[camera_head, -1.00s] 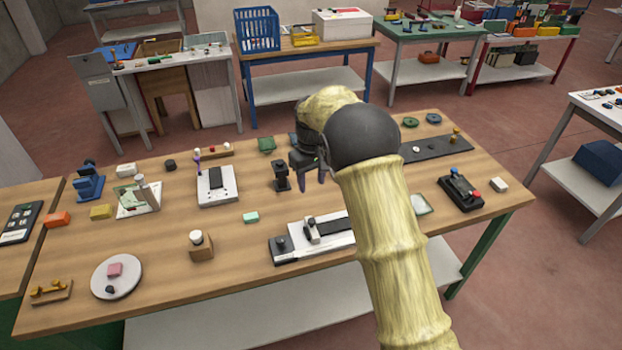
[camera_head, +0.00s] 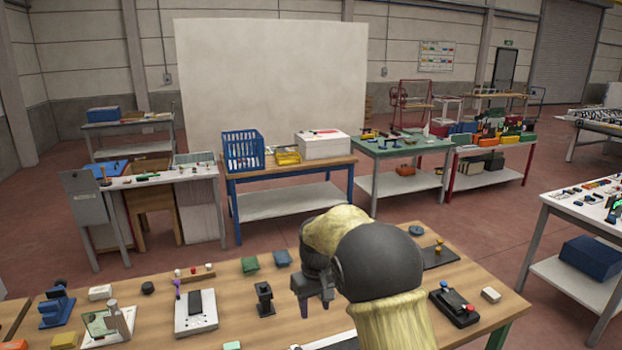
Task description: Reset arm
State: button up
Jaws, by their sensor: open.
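My arm reaches in from the bottom of the head view, over the wooden workbench (camera_head: 245,309). My gripper (camera_head: 318,309) hangs above the bench, with dark fingers pointing down. The fingers are open and I see nothing between them. A small black stand (camera_head: 264,298) is on the bench just left of the gripper. The black ball-shaped joint of my arm hides part of the bench behind it.
On the bench are a white device with a black top (camera_head: 196,312), a blue fixture (camera_head: 56,306), green and blue pads, and a black box with a red knob (camera_head: 454,307). Other tables stand behind, including one with a blue crate (camera_head: 242,150). Red floor lies between them.

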jog(key=s+d+m, duration=0.2)
jog(key=s+d, duration=0.3)
jog(key=s, duration=0.3)
jog(key=s+d+m+t, duration=0.1)
jog(key=s+d, duration=0.3)
jog(key=s, duration=0.4)
jog(key=s+d+m+t, duration=0.1)
jog(key=s+d+m, duration=0.1)
jog(key=s+d, duration=0.3)
jog(key=s+f+b, duration=0.1)
jog(key=s, duration=0.2)
jog(key=shift+s+d+m, duration=0.3)
jog(key=shift+m, duration=0.1)
dwell(1.2)
jog(key=shift+c, duration=1)
